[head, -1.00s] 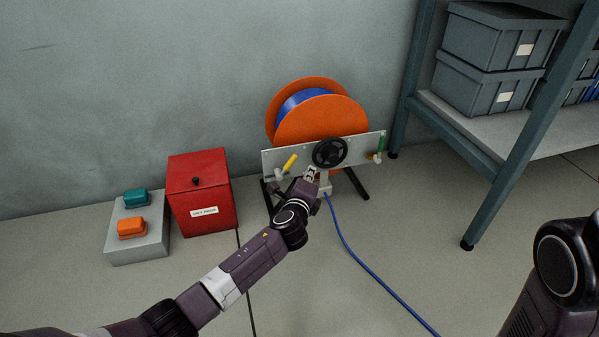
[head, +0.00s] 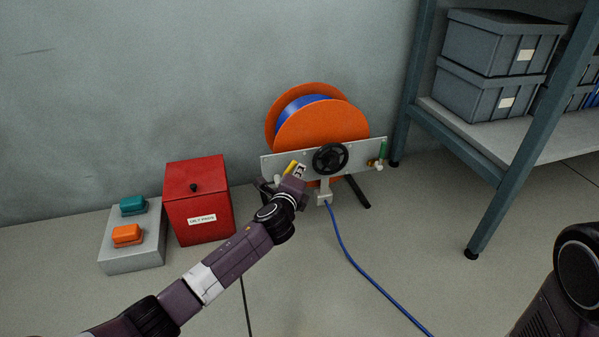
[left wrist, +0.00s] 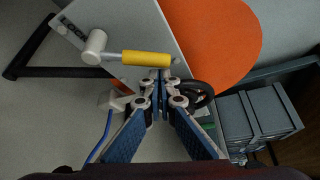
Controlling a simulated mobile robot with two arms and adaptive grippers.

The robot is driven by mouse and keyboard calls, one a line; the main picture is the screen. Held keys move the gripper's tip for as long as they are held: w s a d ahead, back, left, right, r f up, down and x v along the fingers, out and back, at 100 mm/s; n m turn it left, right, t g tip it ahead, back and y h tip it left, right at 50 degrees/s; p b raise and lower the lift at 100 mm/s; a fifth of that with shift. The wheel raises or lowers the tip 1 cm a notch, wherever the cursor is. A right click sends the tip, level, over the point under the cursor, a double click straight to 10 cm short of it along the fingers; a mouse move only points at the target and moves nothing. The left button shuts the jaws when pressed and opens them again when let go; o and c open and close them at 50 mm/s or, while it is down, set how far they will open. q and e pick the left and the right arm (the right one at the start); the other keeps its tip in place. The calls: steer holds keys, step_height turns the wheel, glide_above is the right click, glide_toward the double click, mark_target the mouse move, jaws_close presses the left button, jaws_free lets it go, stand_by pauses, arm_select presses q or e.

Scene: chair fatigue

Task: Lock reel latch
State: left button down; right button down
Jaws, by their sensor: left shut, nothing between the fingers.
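The cable reel (head: 322,128) has orange flanges and blue cable, and stands on a frame with a pale front plate (head: 360,157). A yellow-handled lever (head: 291,167) sits at the plate's left end; in the left wrist view its yellow grip (left wrist: 147,58) points sideways from a white pivot (left wrist: 95,46). A green handle (head: 384,148) is at the plate's right end. My left gripper (head: 300,170) is shut and empty beside the yellow lever. In the left wrist view its fingertips (left wrist: 163,78) are just by the yellow grip's end; I cannot tell if they touch. My right gripper is out of view.
A black handwheel (head: 329,158) is at the plate's middle. A blue cable (head: 365,270) runs over the floor. A red box (head: 198,200) and a grey base (head: 132,250) with teal and orange buttons stand left. A shelf rack (head: 500,170) with grey bins stands right.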

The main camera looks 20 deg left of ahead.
mark_target(291, 163)
arm_select(q)
steer(key=shift+s+a+r+n, duration=0.1)
steer(key=shift+a+r+n, duration=0.05)
steer(key=shift+n, duration=0.15)
steer(key=shift+a+r+t, duration=0.1)
steer(key=shift+t, duration=0.2)
steer(key=shift+s+a+r+n+p, duration=0.3)
steer(key=shift+s+a+r+p, duration=0.2)
steer(key=shift+a+r+p, duration=0.2)
steer(key=shift+s+a, duration=0.2)
steer(key=shift+a, duration=0.15)
steer(key=shift+s+a+n+t+b, duration=0.1)
steer(key=shift+s+a+n+t, duration=0.2)
steer(key=shift+s+a+n, duration=0.3)
steer(key=shift+s+a+n+t+b, duration=0.15)
steer(key=shift+s+a+n+t, duration=0.15)
steer(key=shift+a, duration=0.45)
steer(key=shift+s+a+n+t+b, duration=0.1)
steer(key=shift+s+a+n+t, duration=0.25)
steer(key=shift+s+a, duration=0.3)
